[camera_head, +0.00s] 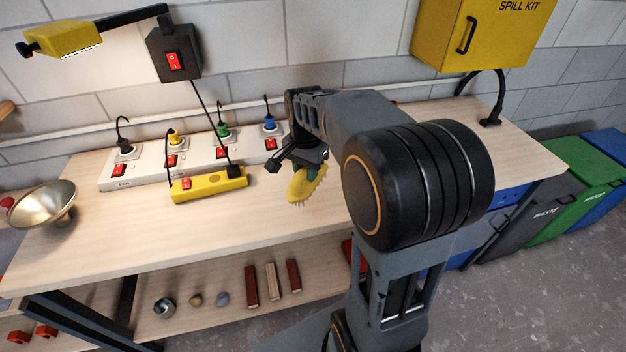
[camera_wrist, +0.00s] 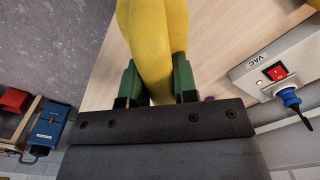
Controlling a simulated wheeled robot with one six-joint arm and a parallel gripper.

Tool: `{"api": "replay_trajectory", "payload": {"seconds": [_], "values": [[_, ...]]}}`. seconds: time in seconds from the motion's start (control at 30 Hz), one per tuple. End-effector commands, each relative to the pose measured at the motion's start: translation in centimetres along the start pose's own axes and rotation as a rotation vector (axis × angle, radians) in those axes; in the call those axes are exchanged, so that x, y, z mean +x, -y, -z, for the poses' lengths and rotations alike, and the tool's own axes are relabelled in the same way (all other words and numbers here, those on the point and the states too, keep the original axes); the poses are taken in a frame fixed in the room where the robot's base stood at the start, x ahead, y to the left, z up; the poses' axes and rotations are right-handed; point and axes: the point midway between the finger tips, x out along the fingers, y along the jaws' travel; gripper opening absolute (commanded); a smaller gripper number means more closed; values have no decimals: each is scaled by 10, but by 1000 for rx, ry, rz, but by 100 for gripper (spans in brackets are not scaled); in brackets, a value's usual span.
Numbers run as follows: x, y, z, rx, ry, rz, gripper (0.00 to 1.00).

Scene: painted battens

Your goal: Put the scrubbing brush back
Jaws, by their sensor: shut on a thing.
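The scrubbing brush (camera_head: 305,187) is yellow with short pale bristles. In the head view it hangs from my gripper (camera_head: 315,172) over the right half of the workbench, bristles toward the bench front. I cannot tell whether it touches the bench top. In the wrist view the brush's yellow body (camera_wrist: 153,40) passes between the green fingers of my gripper (camera_wrist: 157,82), which are shut on it. Part of the brush is hidden behind the fingers and the dark gripper body.
The workbench (camera_head: 200,235) carries a white socket strip (camera_head: 140,173) with plugs, a yellow power strip (camera_head: 208,185) and a metal bowl (camera_head: 42,205). A yellow spill kit cabinet (camera_head: 475,35) hangs on the wall. Bench top in front of the strips is clear.

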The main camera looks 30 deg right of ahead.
Motion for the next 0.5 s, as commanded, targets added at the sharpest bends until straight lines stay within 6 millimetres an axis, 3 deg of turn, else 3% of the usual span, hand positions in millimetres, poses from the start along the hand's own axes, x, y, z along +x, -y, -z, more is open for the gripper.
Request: {"api": "replay_trajectory", "payload": {"seconds": [0.2, 0.5], "values": [[36, 4, 31, 3, 2, -2, 5], [54, 5, 46, 3, 0, 0, 5]]}}
